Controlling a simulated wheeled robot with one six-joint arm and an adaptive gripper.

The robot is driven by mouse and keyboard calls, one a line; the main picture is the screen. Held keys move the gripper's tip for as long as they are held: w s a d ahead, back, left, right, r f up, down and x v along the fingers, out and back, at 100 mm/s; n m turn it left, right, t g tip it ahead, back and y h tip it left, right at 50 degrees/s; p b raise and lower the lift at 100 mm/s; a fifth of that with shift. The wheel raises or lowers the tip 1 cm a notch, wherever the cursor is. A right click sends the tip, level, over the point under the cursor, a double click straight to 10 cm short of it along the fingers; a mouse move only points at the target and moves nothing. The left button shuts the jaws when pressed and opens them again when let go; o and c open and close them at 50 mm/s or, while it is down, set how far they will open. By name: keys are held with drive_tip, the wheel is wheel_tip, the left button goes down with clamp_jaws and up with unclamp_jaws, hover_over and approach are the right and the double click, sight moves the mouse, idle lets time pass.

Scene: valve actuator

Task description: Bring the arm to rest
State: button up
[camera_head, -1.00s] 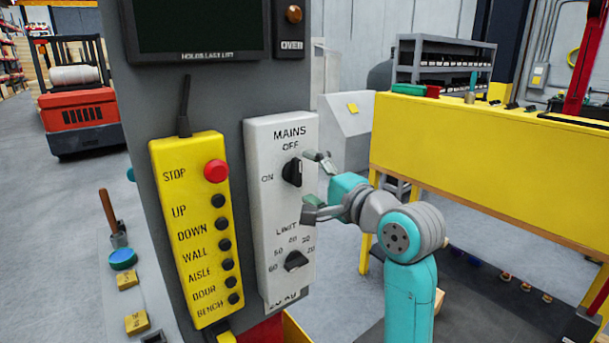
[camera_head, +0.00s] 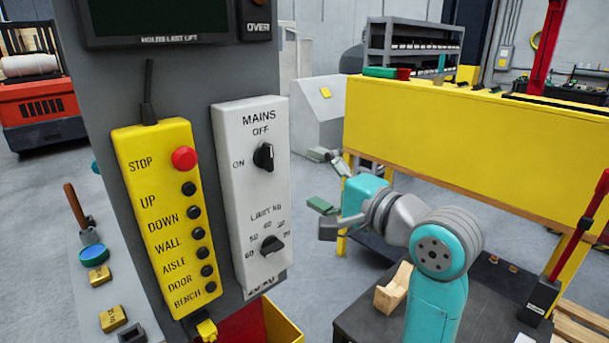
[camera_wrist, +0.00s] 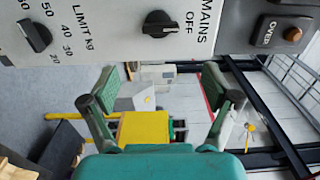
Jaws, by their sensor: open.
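My gripper (camera_head: 322,180) is open and empty, to the right of the white MAINS panel (camera_head: 250,195), with a gap between them in the head view. The black MAINS knob (camera_head: 263,157) is on the panel's upper part, and the LIMIT knob (camera_head: 271,245) is below it. In the wrist view my gripper (camera_wrist: 165,90) has its two fingers spread wide with nothing between them. The MAINS knob (camera_wrist: 158,24) and the LIMIT knob (camera_wrist: 36,36) show above the fingers there, turned sideways.
A yellow pendant (camera_head: 165,215) with a red STOP button hangs left of the panel. A yellow bench (camera_head: 450,140) stands behind my arm. A dark table (camera_head: 375,325) with a wooden block (camera_head: 393,290) is below it. An orange forklift (camera_head: 35,105) is far left.

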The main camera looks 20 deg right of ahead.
drive_tip(key=s+a+f+n+h, duration=0.15)
drive_tip(key=s+f, duration=0.25)
drive_tip(key=f, duration=0.6)
drive_tip(key=s+f+h, duration=0.2)
drive_tip(key=s+f, duration=0.2)
drive_tip(key=f, duration=0.7)
drive_tip(key=s+a+f+n+h, duration=0.15)
drive_tip(key=s+f, duration=0.25)
drive_tip(key=f, duration=0.6)
drive_tip(key=s+f+n+g+h, duration=0.1)
drive_tip(key=s+f+n, duration=0.1)
drive_tip(key=s+f, duration=0.35)
drive_tip(key=s+f+n+g, duration=0.1)
drive_tip(key=s+f+n, duration=0.1)
drive_tip(key=s, duration=0.6)
drive_tip(key=s+a+n, duration=0.2)
drive_tip(key=s+n, duration=0.5)
drive_tip(key=s, duration=0.9)
drive_tip(key=shift+s+f, duration=0.15)
drive_tip(key=shift+s, duration=0.25)
